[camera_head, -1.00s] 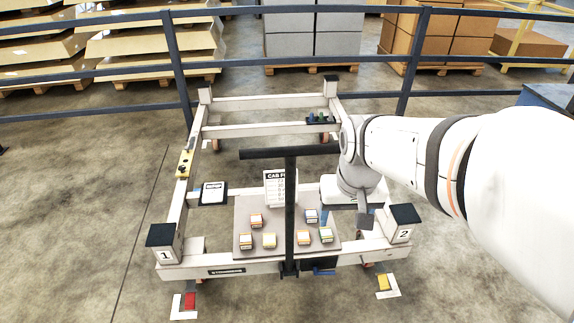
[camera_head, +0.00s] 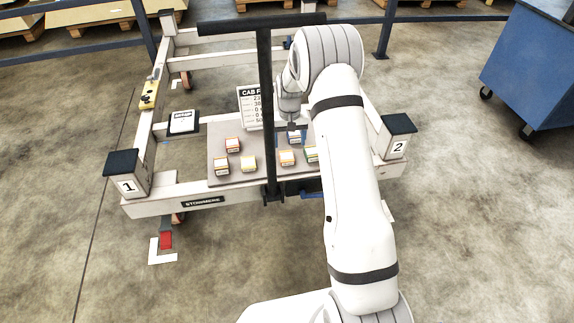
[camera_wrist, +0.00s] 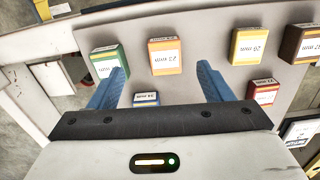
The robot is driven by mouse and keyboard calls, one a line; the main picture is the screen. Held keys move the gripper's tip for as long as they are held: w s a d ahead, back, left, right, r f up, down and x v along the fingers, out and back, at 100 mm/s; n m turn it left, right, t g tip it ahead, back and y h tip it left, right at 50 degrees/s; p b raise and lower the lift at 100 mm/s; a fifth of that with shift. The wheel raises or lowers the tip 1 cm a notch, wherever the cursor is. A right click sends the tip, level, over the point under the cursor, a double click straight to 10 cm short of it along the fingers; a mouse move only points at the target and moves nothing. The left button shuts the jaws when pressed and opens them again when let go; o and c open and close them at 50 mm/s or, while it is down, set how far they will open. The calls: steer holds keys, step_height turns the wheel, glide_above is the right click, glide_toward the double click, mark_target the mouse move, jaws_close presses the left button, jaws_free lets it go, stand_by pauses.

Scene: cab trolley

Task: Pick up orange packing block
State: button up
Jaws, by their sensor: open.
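The orange packing block (camera_head: 287,159) stands on a grey board on the trolley, in the front row between a yellow block (camera_head: 248,163) and a green block (camera_head: 311,154). In the wrist view the orange block (camera_wrist: 165,57) shows its white "25 mm" label, ahead of and roughly between my blue fingertips. My gripper (camera_wrist: 162,69) is open and empty, with the green block (camera_wrist: 104,62) close to its left finger. A blue block (camera_wrist: 146,98) shows between the fingers, nearer the palm. In the head view my arm covers most of the gripper.
A yellow block (camera_wrist: 248,46), a brown block (camera_wrist: 302,43) and a red block (camera_wrist: 263,91) lie to the right in the wrist view. A dark upright post with a crossbar (camera_head: 262,24) stands at the trolley's front. A blue cart (camera_head: 530,70) stands at right.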

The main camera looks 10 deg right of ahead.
glide_above(287, 156)
steer(key=f+b, duration=0.1)
steer(key=f, duration=0.3)
steer(key=shift+s+f, duration=0.1)
steer(key=shift+s, duration=0.1)
steer(key=f, duration=0.1)
steer(key=f+b, duration=0.1)
steer(key=f, duration=0.1)
steer(key=f+b, duration=0.1)
steer(key=f, duration=0.1)
steer(key=shift+w+f, duration=0.1)
steer(key=shift+w, duration=0.2)
steer(key=c, duration=1.1)
